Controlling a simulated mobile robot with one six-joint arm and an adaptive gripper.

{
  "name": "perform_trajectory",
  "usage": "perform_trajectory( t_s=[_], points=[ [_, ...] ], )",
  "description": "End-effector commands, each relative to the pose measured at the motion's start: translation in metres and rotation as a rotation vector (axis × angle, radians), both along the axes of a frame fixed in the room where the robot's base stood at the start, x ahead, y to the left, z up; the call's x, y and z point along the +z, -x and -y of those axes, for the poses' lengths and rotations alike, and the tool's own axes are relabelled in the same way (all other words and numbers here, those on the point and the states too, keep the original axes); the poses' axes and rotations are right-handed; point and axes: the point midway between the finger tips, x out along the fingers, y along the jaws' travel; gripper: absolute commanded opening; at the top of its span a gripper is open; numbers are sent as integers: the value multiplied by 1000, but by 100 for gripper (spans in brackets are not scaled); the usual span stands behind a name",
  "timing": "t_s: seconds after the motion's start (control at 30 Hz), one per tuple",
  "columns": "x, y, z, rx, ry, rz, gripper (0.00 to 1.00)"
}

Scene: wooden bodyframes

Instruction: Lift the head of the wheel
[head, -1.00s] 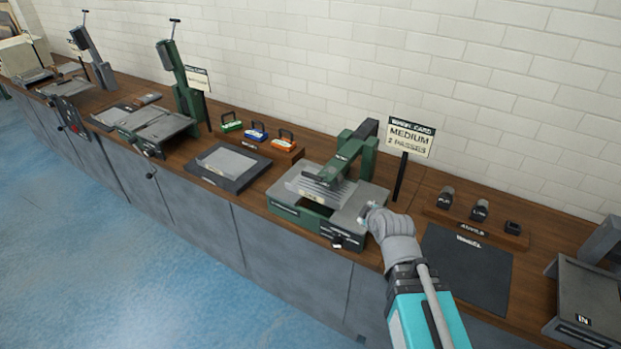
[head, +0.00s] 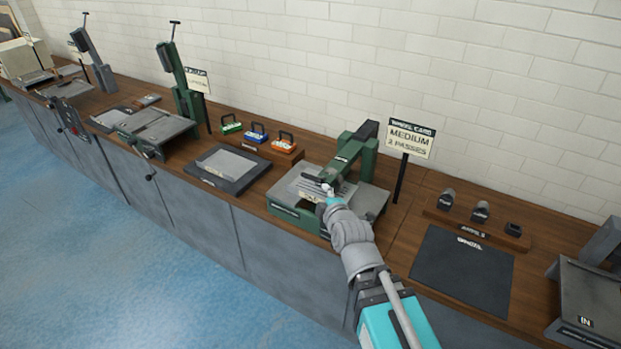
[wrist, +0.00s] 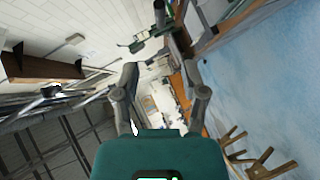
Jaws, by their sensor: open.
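The wheel (head: 372,198) is a green and grey machine at the middle of the bench in the head view. Its green head (head: 350,153) is lowered over a stack of grey sheet metal (head: 306,184). My gripper (head: 328,190) is at the front of the machine, by the near end of the head. The gripper covers part of that end, and I cannot tell whether it touches it. In the wrist view the two fingers (wrist: 165,92) stand apart with nothing seen between them.
A card reading "MEDIUM 2 PASSES" (head: 409,138) stands behind the wheel. Anvils (head: 480,211) and a dark mat (head: 462,271) lie to the right. To the left are a framed tray (head: 228,178), coloured blocks (head: 256,134) and a green machine with a raised arm (head: 180,85).

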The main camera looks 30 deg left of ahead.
Motion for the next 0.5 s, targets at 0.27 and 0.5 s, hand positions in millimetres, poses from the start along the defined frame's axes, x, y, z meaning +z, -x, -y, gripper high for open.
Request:
perform_trajectory(
  t_s=[0.27, 0.5],
  points=[
    [-4, -9, -8, 0, 1, -1, 55],
    [-10, -24, -22, 1, 1, 0, 55]
  ],
)
